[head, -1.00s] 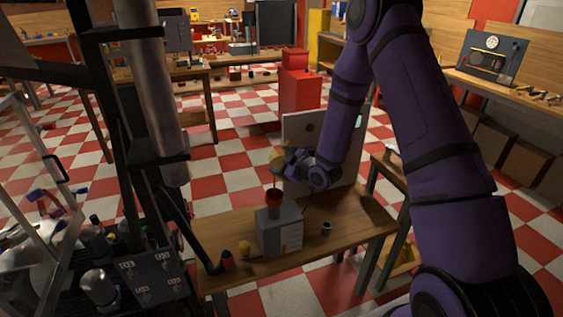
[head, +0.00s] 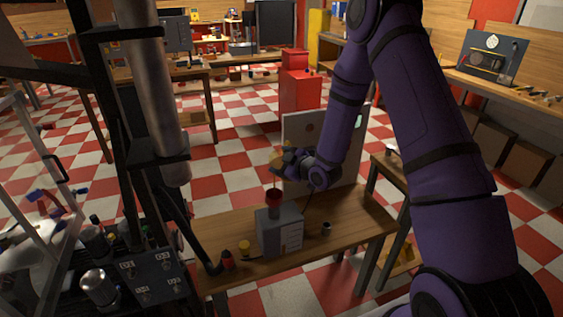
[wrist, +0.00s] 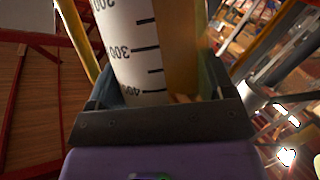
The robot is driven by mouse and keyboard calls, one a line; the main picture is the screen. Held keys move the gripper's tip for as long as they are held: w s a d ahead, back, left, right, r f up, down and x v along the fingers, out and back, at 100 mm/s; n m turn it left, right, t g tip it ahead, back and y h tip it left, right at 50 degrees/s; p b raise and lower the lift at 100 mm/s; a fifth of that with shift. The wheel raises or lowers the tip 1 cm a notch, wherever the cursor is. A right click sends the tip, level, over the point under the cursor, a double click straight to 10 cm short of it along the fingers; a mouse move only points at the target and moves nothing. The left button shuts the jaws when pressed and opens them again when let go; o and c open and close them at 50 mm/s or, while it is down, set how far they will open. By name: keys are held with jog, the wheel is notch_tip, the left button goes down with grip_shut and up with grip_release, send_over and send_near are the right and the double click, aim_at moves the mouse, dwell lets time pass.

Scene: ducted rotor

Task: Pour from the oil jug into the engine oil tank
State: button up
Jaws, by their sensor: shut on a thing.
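The oil jug (head: 277,156) is small and yellowish in the head view. My gripper (head: 287,160) is shut on it and holds it in the air above and a little behind the red funnel (head: 274,196). The funnel stands on top of the grey box-shaped tank (head: 270,235), which is on the wooden table. The wrist view shows the jug's white scale (wrist: 138,45) with black marks and numbers between the fingers, beside its amber side. The jug's spout and oil level cannot be made out. No stream shows between jug and funnel.
On the wooden table (head: 350,220) are a small dark cup (head: 326,228), a yellow cap (head: 244,247) and a red-topped item (head: 227,259). A pale upright panel (head: 300,130) stands behind my gripper. A dark frame with a metal cylinder (head: 150,85) rises at left.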

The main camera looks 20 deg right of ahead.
jog(key=shift+f, duration=0.1)
jog(key=shift+f+n, duration=0.25)
jog(key=shift+n, duration=0.15)
jog(key=shift+s+a+t, duration=0.1)
jog(key=shift+t, duration=0.2)
dwell(2.5)
jog(key=shift+f, duration=0.2)
jog(key=shift+n, duration=0.4)
jog(key=shift+f, duration=0.1)
dwell(2.8)
jog(key=shift+s+f+n+t, duration=0.1)
jog(key=shift+f+n+t, duration=0.05)
jog(key=shift+n+t, duration=0.25)
dwell(0.9)
